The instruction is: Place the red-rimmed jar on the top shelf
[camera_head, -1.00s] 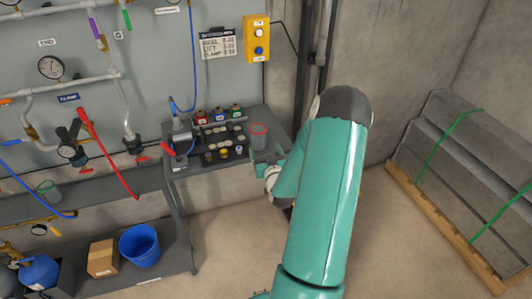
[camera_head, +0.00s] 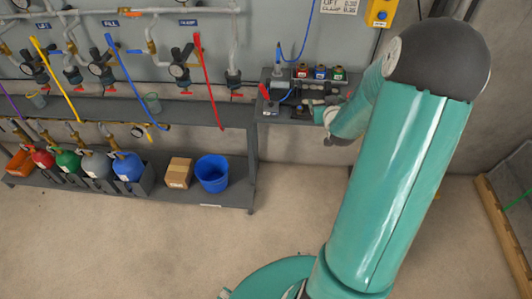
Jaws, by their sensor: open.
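My gripper (camera_head: 330,106) is at the small grey side table, right of centre, with its teal fingers open over the table's right part. The red-rimmed jar cannot be made out in this view; my gripper and arm cover the right end of the side table. The long top shelf (camera_head: 100,108) runs along the wall to the left of the side table.
The lower shelf holds a blue bucket (camera_head: 212,174), a cardboard box (camera_head: 179,172) and several coloured cylinders (camera_head: 127,166). Coloured levers and hoses (camera_head: 208,80) hang over the top shelf. A pallet (camera_head: 505,225) stands at the right edge. The floor (camera_head: 130,245) in front is clear.

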